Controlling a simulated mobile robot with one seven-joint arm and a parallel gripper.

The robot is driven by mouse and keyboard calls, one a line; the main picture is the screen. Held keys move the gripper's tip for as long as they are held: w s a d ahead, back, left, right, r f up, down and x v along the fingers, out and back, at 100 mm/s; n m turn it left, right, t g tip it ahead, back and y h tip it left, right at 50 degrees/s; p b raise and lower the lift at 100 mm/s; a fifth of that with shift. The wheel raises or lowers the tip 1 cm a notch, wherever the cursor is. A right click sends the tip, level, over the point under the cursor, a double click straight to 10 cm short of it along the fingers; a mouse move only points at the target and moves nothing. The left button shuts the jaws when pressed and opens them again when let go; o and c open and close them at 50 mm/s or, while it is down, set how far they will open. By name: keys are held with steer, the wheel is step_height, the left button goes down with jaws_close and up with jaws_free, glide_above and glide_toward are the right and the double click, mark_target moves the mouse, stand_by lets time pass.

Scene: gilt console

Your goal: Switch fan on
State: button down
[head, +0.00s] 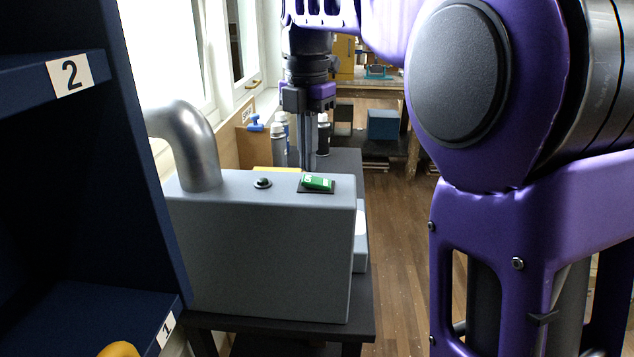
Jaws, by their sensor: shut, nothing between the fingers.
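The fan unit is a grey box (265,250) on a dark table, with a silver bent pipe (200,150) rising from its left end. On its top is a green rocker switch (317,183) in a black frame, and a small dark round knob (263,182) to its left. My gripper (309,168) points down, its fingers together, just above or behind the green switch. I cannot tell whether the fingertips touch the switch. No object shows between the fingers.
A dark blue shelf (60,180) with number labels stands close at the left. Spray cans (278,145) stand behind the box. A workbench (365,90) is at the back. Wooden floor (405,260) is open right of the table. My purple arm fills the right side.

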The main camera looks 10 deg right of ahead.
mark_target(308, 178)
steer(key=shift+f+b, duration=0.7)
steer(key=shift+f, duration=0.4)
stand_by(1.0)
step_height(308, 178, up, 5)
steer(key=p, duration=0.4)
steer(key=shift+r, duration=1.05)
